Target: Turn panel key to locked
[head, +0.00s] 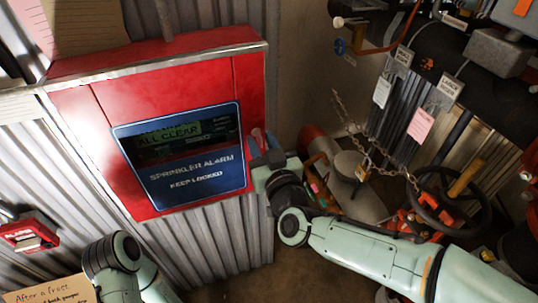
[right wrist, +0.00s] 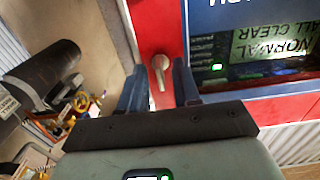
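The red alarm panel (head: 85,125) hangs on corrugated metal, with a blue plate reading "SPRINKLER ALARM KEEP LOCKED" and a display (head: 180,138) reading "ALL CLEAR". The right wrist view shows the display (right wrist: 285,45) upside down, with "NORMAL" too. A small metal key (right wrist: 160,68) sits on the red panel face, its stem pointing down in that view. My right gripper (head: 262,143) is at the panel's right edge; its two dark fingers stand apart on either side of the key, with gaps showing. The key is hidden in the head view. My left arm shows lower left, its gripper out of view.
A small red alarm box (head: 30,232) is on the wall at left. A cardboard note (head: 50,291) is at the lower left. Pipes, a chain (head: 350,125), hanging tags and a dark handwheel (head: 448,200) crowd the right side.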

